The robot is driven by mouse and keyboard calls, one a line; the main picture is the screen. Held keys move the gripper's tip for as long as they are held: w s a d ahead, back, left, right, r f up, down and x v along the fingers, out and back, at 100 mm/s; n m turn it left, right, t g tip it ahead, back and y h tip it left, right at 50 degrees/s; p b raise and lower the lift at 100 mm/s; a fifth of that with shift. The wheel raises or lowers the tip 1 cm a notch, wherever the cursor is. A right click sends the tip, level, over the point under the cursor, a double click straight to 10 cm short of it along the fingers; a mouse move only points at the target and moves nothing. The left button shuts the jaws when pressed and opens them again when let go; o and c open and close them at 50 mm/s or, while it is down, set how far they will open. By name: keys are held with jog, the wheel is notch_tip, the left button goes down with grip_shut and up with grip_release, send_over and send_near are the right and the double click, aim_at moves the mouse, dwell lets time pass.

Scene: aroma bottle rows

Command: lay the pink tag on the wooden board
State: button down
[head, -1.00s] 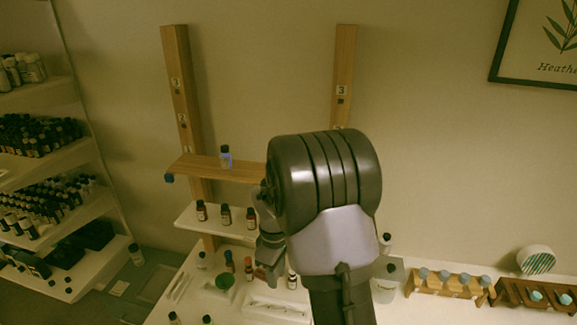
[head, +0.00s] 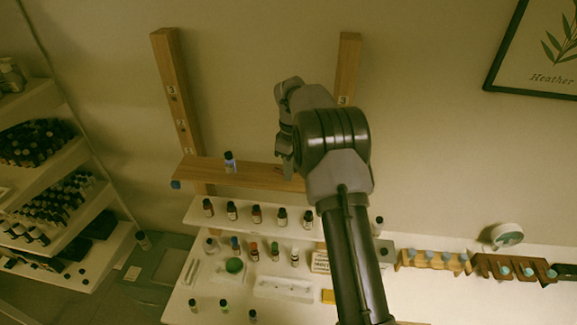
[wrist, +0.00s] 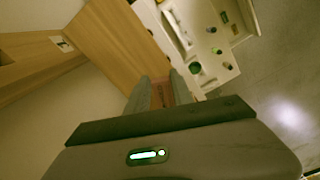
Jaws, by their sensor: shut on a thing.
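The wooden board (head: 255,177) spans the two wooden posts as a shelf; its right part is partly hidden by my arm. A small bottle (head: 229,162) with a dark cap stands on its left part. My gripper (head: 286,168) is at the board's right part, in front of or just above it; I cannot tell whether it touches. In the wrist view the board (wrist: 112,38) runs up to my gripper's fingers (wrist: 160,92). They are shut on a small dull reddish-pink thing (wrist: 161,95), seemingly the pink tag, mostly hidden between them.
A white shelf (head: 222,220) with a row of bottles is below the board. A white tray (head: 205,282) with bottles and a green dish (head: 234,265) lies lower. Shelves of dark bottles (head: 45,195) stand at left. The board between the bottle and my gripper is clear.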

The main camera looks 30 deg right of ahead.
jog(key=shift+w+d+p, duration=0.1)
jog(key=shift+w+p, duration=0.2)
jog(key=shift+w, duration=0.35)
notch_tip(320, 180, down, 3)
jog(key=shift+s+f+p, duration=0.1)
jog(key=shift+p, duration=0.3)
jog(key=shift+w+f, duration=0.2)
jog(key=c, duration=1.1)
grip_release()
jog(key=shift+s, duration=0.1)
